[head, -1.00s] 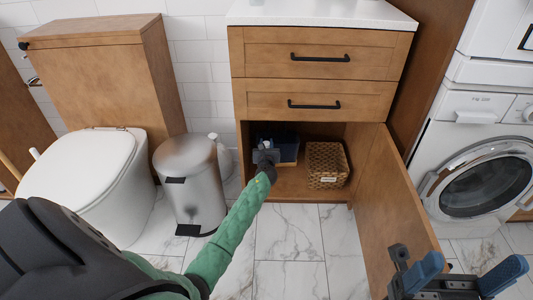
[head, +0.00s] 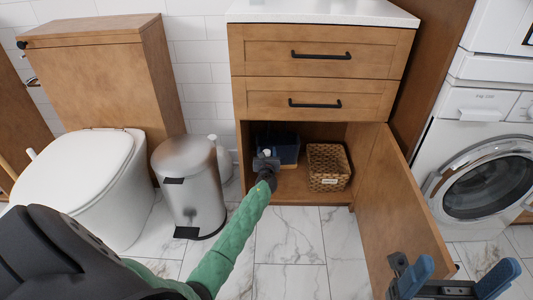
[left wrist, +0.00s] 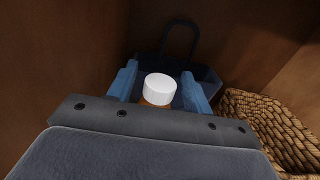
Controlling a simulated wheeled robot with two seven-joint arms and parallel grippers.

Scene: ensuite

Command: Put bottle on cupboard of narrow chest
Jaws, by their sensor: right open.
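The bottle, amber with a white cap, stands between the fingers of my left gripper in the left wrist view (left wrist: 160,88). In the head view only its white cap (head: 267,153) shows beyond the gripper. My left gripper (head: 266,162) is at the open lower compartment of the narrow chest (head: 320,97). Its blue fingers lie on either side of the bottle; whether they press on it is unclear. The bottle's lower part and what it rests on are hidden. My right gripper (head: 450,283) is open and empty at the lower right, near the cupboard door.
The cupboard door (head: 398,215) stands open to the right. Inside are a dark blue bin (head: 288,152) at the left back and a wicker basket (head: 328,165) at the right. A steel trash can (head: 188,185) and toilet (head: 85,185) stand left; a washing machine (head: 490,175) stands right.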

